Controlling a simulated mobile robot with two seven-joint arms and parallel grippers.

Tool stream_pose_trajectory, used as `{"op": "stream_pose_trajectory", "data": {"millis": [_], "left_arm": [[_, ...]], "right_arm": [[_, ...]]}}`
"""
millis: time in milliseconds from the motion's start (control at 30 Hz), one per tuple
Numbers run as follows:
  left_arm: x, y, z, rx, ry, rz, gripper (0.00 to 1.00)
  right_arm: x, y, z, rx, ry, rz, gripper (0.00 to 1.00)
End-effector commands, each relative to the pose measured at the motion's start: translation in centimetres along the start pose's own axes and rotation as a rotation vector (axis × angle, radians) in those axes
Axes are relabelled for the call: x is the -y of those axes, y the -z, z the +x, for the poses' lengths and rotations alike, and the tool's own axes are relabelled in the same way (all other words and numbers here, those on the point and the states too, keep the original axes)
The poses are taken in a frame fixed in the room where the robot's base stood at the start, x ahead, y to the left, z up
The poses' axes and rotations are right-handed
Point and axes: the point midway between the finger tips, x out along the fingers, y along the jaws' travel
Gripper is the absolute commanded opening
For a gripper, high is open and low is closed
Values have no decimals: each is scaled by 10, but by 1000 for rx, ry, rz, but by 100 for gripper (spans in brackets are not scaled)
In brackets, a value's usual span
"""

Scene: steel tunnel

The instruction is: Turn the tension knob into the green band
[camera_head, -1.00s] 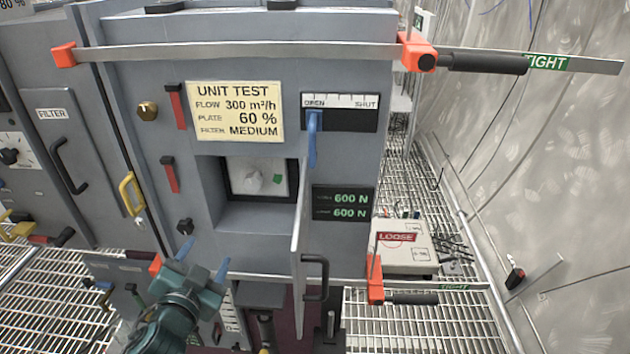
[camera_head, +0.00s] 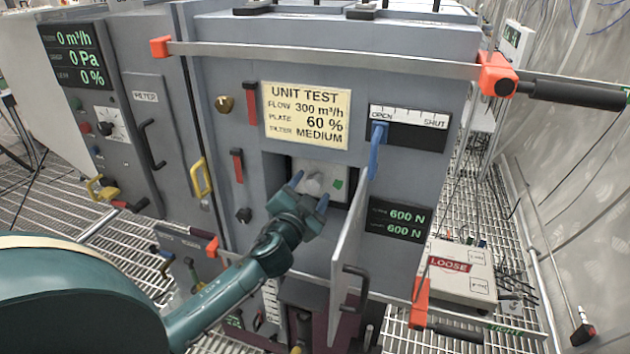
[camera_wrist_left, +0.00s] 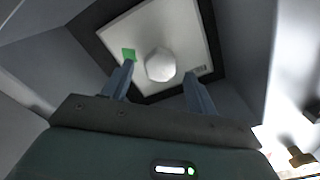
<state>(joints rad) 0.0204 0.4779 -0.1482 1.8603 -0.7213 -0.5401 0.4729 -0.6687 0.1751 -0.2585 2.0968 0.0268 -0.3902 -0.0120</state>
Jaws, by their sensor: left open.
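The tension knob (camera_head: 313,183) is a pale, faceted knob on a light plate (camera_head: 341,170) inside a recess of the grey cabinet. A green band (camera_head: 338,184) marks the plate to the right of the knob. In the left wrist view the knob (camera_wrist_left: 160,65) lies beyond and between the fingertips, and the green band (camera_wrist_left: 128,54) is at its upper left. My left gripper (camera_head: 309,192) is open at the recess mouth, with one blue finger on each side of the knob. I cannot tell whether a finger touches it. My right gripper is not in view.
An open hinged door (camera_head: 347,250) stands out just right of my left gripper. A blue lever (camera_head: 376,150) sits above it at OPEN. Displays (camera_head: 400,219) read 600 N. Clamp bars (camera_head: 330,58) with orange ends cross the cabinet. A box marked LOOSE (camera_head: 455,272) stands at right.

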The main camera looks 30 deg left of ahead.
Motion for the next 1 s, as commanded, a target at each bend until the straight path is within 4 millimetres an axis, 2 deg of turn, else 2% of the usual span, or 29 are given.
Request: {"op": "stream_pose_trajectory", "data": {"millis": [33, 200, 567, 1000], "left_arm": [[2, 1, 9, 0, 2, 0, 58], [0, 0, 26, 0, 0, 0, 58], [0, 0, 30, 1, -1, -1, 58], [0, 0, 30, 0, -1, -1, 23]], "right_arm": [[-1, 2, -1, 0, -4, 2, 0], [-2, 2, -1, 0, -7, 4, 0], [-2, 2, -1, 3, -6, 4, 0], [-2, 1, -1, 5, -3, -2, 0]]}}
